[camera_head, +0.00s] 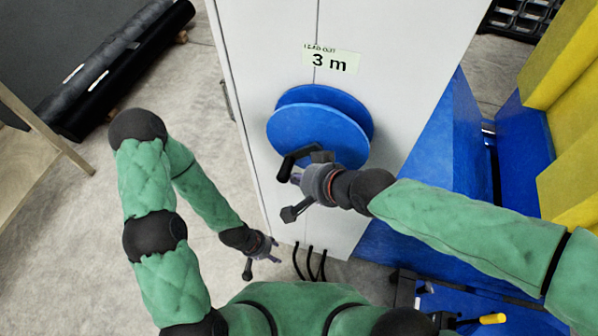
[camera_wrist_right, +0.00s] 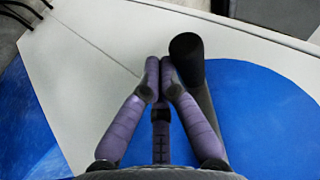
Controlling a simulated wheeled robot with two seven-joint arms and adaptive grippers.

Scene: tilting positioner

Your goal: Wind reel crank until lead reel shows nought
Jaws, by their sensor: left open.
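The blue reel (camera_head: 310,125) is mounted on the front of a pale cabinet. Its black crank handle (camera_head: 285,168) sticks out at the lower left of the reel; the handle also shows in the right wrist view (camera_wrist_right: 187,50). The sign (camera_head: 331,60) above the reel reads "LEAD OUT 3 m". My right gripper (camera_head: 296,178) is at the crank. In the right wrist view its fingers (camera_wrist_right: 160,68) are together, with the handle beside the right finger, not between them; whether they touch it is unclear. My left gripper (camera_head: 274,246) is open and empty, low in front of the cabinet.
The pale cabinet (camera_head: 258,50) fills the middle. Several black cables (camera_head: 310,264) come out at its foot. Blue structure (camera_head: 440,150) and yellow blocks (camera_head: 570,110) stand on the right. Black rolls (camera_head: 125,70) lie at the back left.

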